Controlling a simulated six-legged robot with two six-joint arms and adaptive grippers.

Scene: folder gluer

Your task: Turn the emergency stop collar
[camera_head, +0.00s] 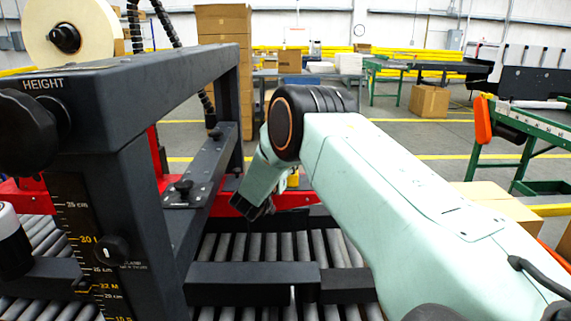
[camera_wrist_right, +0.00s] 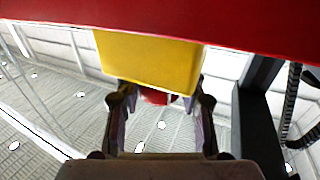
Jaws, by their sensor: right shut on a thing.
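The emergency stop is a yellow box (camera_wrist_right: 150,60) under a red beam (camera_wrist_right: 200,20) in the right wrist view, with a small red part (camera_wrist_right: 158,97) showing at its lower edge. My right gripper (camera_wrist_right: 162,100) has one finger on each side of this red part and is shut on it. The collar itself cannot be told apart from the red part. In the head view a sliver of the yellow box (camera_head: 294,179) shows behind my mint-green right arm, and my right gripper (camera_head: 251,206) is partly hidden. My left gripper is not in view.
The dark machine frame (camera_head: 150,85) with its height scale stands close on the left. Rollers (camera_head: 285,248) and a black crossbar (camera_head: 250,285) lie below my arm. A red rail (camera_head: 300,199) runs behind. Cartons (camera_head: 224,70) and green conveyors (camera_head: 520,150) stand farther back.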

